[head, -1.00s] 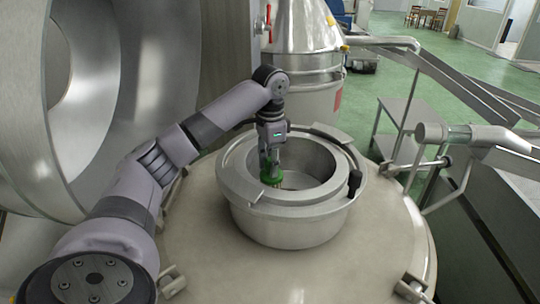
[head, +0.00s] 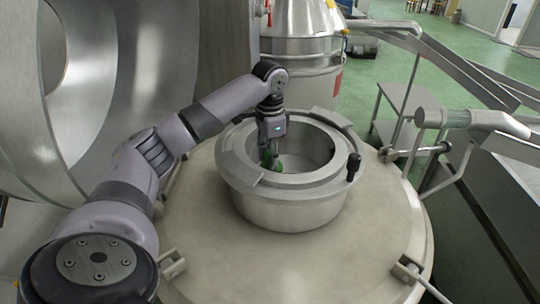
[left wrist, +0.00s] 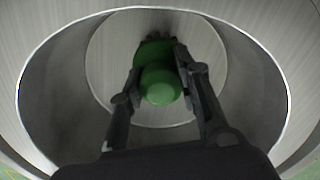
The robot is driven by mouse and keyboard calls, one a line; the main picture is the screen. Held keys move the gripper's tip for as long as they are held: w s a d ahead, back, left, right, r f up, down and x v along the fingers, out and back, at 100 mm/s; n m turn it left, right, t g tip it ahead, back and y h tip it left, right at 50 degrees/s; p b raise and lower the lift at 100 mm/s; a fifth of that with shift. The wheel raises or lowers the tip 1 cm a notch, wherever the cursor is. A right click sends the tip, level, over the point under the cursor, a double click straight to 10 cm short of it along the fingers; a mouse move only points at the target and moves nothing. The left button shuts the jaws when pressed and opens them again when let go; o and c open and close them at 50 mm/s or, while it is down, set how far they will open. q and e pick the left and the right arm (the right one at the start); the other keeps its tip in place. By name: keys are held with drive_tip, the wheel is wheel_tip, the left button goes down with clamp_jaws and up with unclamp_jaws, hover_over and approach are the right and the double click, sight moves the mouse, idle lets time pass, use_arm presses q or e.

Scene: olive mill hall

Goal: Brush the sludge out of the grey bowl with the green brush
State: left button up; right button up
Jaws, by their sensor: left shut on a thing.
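The grey bowl (head: 246,203) is a round metal vessel with a thick rim, set on the pale round lid in the middle of the head view. My left gripper (head: 268,152) reaches down inside its opening, near the left part of the inner wall. It is shut on the green brush (head: 270,162), whose green body shows below the fingers. In the left wrist view the brush (left wrist: 160,84) sits between both fingers, its far end toward the bowl's inner wall (left wrist: 110,50). I cannot make out any sludge. My right gripper is not in view.
The bowl stands on a wide beige lid (head: 290,262) with clamps around its edge. A dark knob (head: 353,166) sticks up at the rim's right. A large metal cone (head: 85,90) stands at left, a steel vessel (head: 300,75) behind, and pipes and a chute at right.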

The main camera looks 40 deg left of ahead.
use_arm(q)
drive_tip(key=shift+f, duration=1)
drive_tip(key=shift+w+d, duration=0.1)
